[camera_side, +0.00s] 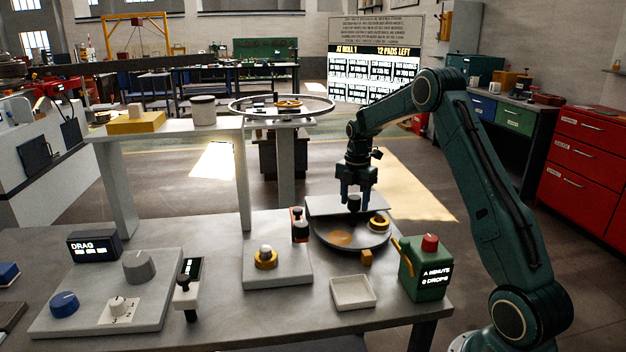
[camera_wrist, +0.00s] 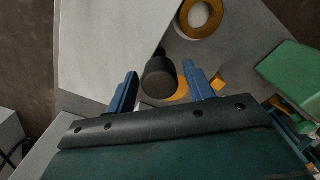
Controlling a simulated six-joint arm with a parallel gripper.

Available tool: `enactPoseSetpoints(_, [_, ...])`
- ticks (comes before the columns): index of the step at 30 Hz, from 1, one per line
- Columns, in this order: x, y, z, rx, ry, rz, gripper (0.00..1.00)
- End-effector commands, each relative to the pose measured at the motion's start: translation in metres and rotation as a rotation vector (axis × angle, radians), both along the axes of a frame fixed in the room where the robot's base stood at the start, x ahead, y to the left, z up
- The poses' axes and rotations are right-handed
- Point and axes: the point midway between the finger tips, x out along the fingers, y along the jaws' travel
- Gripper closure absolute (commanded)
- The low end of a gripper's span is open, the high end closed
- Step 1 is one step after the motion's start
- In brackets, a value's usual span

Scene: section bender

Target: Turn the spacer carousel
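The spacer carousel (camera_side: 322,236) is a dark round turntable at the right of the workbench. A yellow ring with a pale centre (camera_side: 378,223) sits on its right side, and a flat orange disc (camera_side: 340,239) lies toward its front. A dark upright knob (camera_wrist: 160,78) stands over it. My gripper (camera_side: 355,200) points down at the knob. In the wrist view its blue fingers are open on either side of the knob, with a visible gap at each side. A grey plate (camera_side: 320,205) hides the carousel's back part.
A white tray (camera_side: 353,292) and a small yellow block (camera_side: 366,257) lie in front. A plate with a yellow-based knob (camera_side: 266,258) stands left. A large ring (camera_side: 282,106) is behind.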

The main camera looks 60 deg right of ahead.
Motion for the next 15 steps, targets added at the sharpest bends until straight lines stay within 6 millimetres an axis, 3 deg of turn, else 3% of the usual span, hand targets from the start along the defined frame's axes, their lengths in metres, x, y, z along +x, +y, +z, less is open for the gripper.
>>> enactPoseSetpoints(1, [0.0000, 0.0000, 0.0001, 0.000, 0.000, 0.000, 0.58])
enactPoseSetpoints(7, [0.0000, 0.0000, 0.0003, 0.000, 0.000, 0.000, 0.98])
enactPoseSetpoints(15, [0.0001, -0.0001, 0.0005, 0.000, 0.000, 0.030, 1.00])
